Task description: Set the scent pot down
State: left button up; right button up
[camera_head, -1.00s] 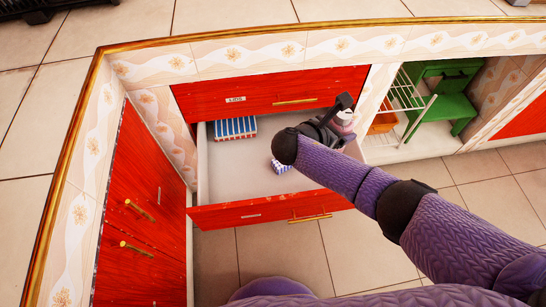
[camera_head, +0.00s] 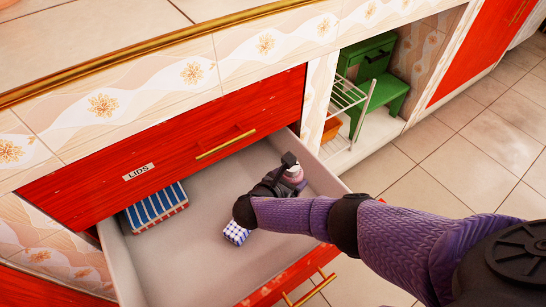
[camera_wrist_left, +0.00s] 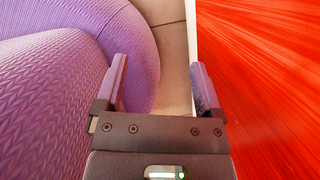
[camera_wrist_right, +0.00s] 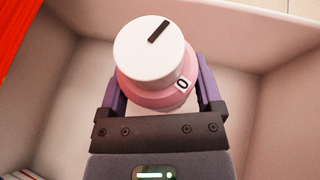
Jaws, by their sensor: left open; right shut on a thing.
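The scent pot is pink with a white knob-like lid that has a dark mark; the scent pot (camera_head: 294,174) is at the right side of the open drawer in the head view. It also shows large in the right wrist view (camera_wrist_right: 152,58). My right gripper (camera_head: 287,168) is shut around its pink body, with a purple finger on each side. The pot's underside is hidden, so I cannot tell whether it touches the drawer floor. My left gripper (camera_wrist_left: 158,82) is open and empty beside a red panel, in the left wrist view only.
The open drawer (camera_head: 185,240) has a pale floor and walls. A blue-and-white striped box (camera_head: 156,205) lies at its left, and a small blue-and-white checked block (camera_head: 236,233) near my right wrist. A white wire rack (camera_head: 348,98) and green stool (camera_head: 385,88) stand right.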

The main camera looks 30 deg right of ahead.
pick_arm(q)
jog(key=s+b+x, duration=0.1)
jog(key=b+x, duration=0.4)
jog(key=x, duration=0.1)
pick_arm(e)
notch_tip(320, 180, down, 8)
jog(key=shift+s+f, duration=0.1)
jog(key=shift+r, duration=0.3)
jog(key=shift+f, duration=0.15)
jog(key=o, duration=1.1)
jog(key=shift+o, duration=0.2)
jog(key=shift+r+p, duration=0.35)
pick_arm(q)
jog(key=p+v, duration=0.2)
jog(key=v, duration=0.1)
jog(key=w+p+v, duration=0.1)
jog(key=p+v, duration=0.1)
jog(key=p, duration=0.1)
jog(key=shift+w+d+r, duration=0.1)
jog(key=shift+w+r, duration=0.1)
jog(key=shift+w, duration=0.05)
pick_arm(e)
jog(key=v, duration=1.2)
jog(key=shift+f, duration=0.15)
